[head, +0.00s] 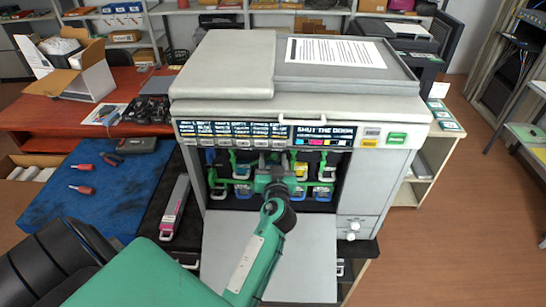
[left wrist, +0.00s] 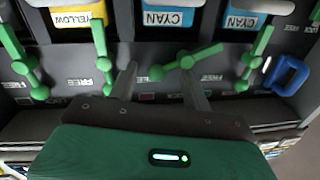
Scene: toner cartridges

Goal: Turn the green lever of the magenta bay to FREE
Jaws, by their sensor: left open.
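The copier (head: 300,95) has its front door down, showing a dark cavity with two rows of bays and green levers. My left gripper (head: 277,178) is at the middle of this cavity and hides part of it. In the left wrist view my left gripper (left wrist: 160,78) is open, its fingers on either side of a green lever's lower part (left wrist: 170,66); contact cannot be told. This lever slants, under a cartridge labelled CYAN (left wrist: 172,18). A small reddish mark (left wrist: 147,97) shows between the fingers; which bay is magenta is unclear. My right gripper is not in view.
Other green levers stand left (left wrist: 102,48) and right (left wrist: 257,58), close to the fingers, with FREE and LOCK lettering. A blue handle (left wrist: 288,76) is at the right. A grey cartridge with a magenta label (head: 175,208) lies left of the copier. The open door (head: 310,250) lies below.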

